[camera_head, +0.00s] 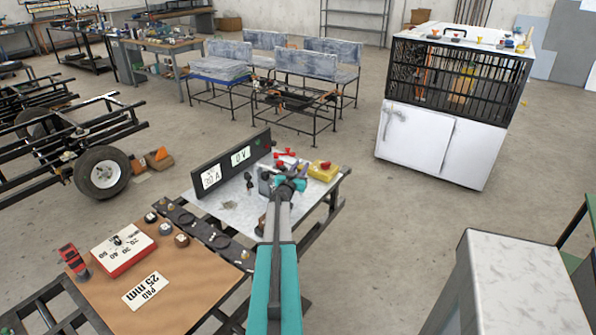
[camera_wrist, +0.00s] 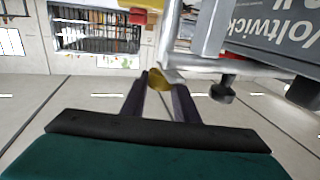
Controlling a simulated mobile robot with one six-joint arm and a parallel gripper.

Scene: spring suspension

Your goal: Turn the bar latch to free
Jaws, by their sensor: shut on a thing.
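In the wrist view my gripper (camera_wrist: 160,88) has its two dark fingers closed on a small brass-coloured piece (camera_wrist: 157,80). The piece sits beside a grey metal bar (camera_wrist: 215,64) that runs off to the right. I cannot tell whether this piece is part of the bar latch, or which way the latch is turned. In the head view my arm reaches over a pale-topped bench (camera_head: 222,200) with red and yellow parts on it. My own wrist hides the gripped piece there.
A dark upright panel with white cards (camera_head: 228,163) stands along the bench's left. A yellow box with a red button (camera_head: 324,170) is at its far right. A brown board (camera_head: 170,275) lies nearer. A white caged cabinet (camera_head: 440,148) stands behind, with open floor between.

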